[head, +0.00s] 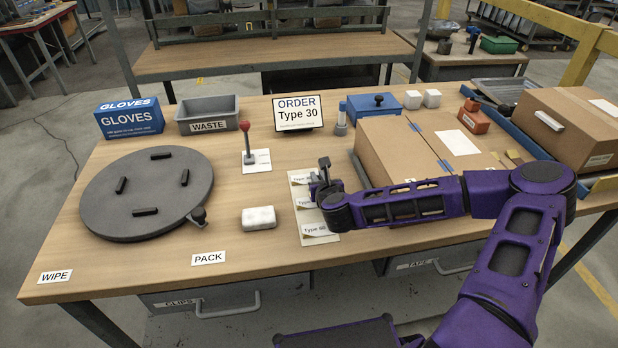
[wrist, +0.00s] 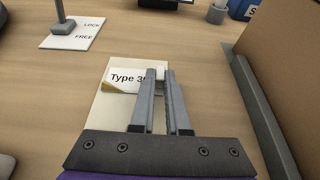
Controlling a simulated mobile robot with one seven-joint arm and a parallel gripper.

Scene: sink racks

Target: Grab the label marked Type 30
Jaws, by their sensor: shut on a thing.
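A pale card (head: 319,239) on the wooden table bears a column of white labels starting with "Type"; their numbers are too small to read in the head view. In the wrist view the top label (wrist: 122,76) reads "Type 3" and a last digit partly behind my finger, apparently 0. Its lower left corner is curled up, yellowish. My gripper (wrist: 160,74) reaches over the card from the near side, its fingers close together at the label's right part. It is shut on this label; the fingers hide the gripped edge. My gripper also shows in the head view (head: 321,182).
An order sign (head: 299,113) reads "Type 30". A large cardboard box (head: 395,150) stands close right of the card. A red-knobbed lever (head: 246,142) and a white block (head: 258,218) are left. A round grey turntable (head: 146,193) lies farther left.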

